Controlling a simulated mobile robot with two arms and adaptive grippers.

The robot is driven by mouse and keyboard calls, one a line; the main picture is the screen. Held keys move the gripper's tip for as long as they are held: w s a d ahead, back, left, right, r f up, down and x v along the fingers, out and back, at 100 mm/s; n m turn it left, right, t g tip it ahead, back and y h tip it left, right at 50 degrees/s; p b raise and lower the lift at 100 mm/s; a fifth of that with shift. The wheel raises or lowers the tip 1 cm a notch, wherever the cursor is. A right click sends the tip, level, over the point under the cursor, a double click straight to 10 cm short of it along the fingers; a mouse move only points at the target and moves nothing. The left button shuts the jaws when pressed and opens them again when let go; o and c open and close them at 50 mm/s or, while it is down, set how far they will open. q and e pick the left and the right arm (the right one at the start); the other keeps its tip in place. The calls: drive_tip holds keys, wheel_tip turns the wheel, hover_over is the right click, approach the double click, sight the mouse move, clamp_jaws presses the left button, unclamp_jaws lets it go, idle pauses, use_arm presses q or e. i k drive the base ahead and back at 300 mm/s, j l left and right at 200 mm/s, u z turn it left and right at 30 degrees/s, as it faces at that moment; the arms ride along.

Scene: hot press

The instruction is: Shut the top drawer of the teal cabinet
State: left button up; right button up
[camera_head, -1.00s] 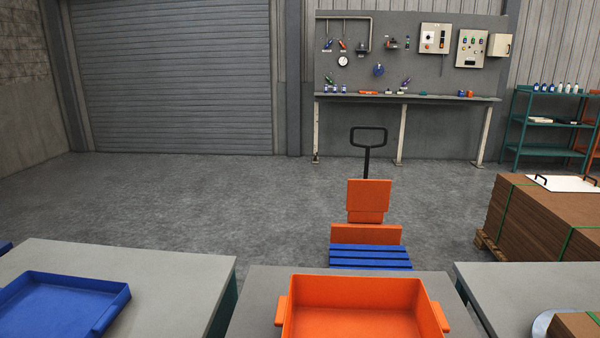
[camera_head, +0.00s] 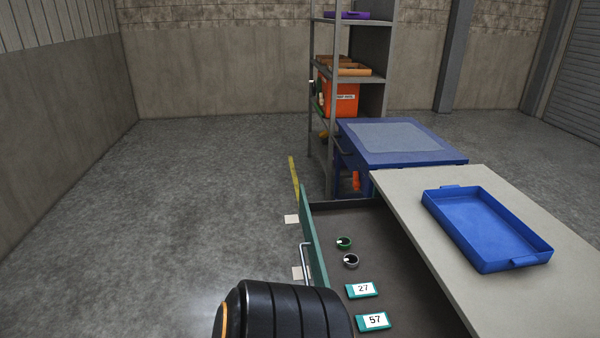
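The top drawer (camera_head: 393,250) of the teal cabinet stands pulled out to the left from under the grey worktop (camera_head: 520,301). Its teal front (camera_head: 314,245) carries a metal bar handle (camera_head: 306,262). Inside the drawer lie two small round dial-like pieces (camera_head: 347,252) and two teal tags marked 27 (camera_head: 362,290) and 57 (camera_head: 374,321). A black rounded link of my own arm shows at the bottom centre, in front of the near end of the drawer. Neither gripper is visible. The cabinet body below the worktop is hidden.
A blue tray (camera_head: 487,228) sits on the worktop. Behind stand a blue cart (camera_head: 452,158) and a grey shelf rack (camera_head: 384,70) with an orange bin (camera_head: 342,98). The floor (camera_head: 190,200) left of the drawer is open up to the wall.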

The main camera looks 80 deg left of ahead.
sight(415, 305)
drive_tip(key=u, duration=2.45)
drive_tip(key=z, duration=0.1)
drive_tip(key=i, duration=0.05)
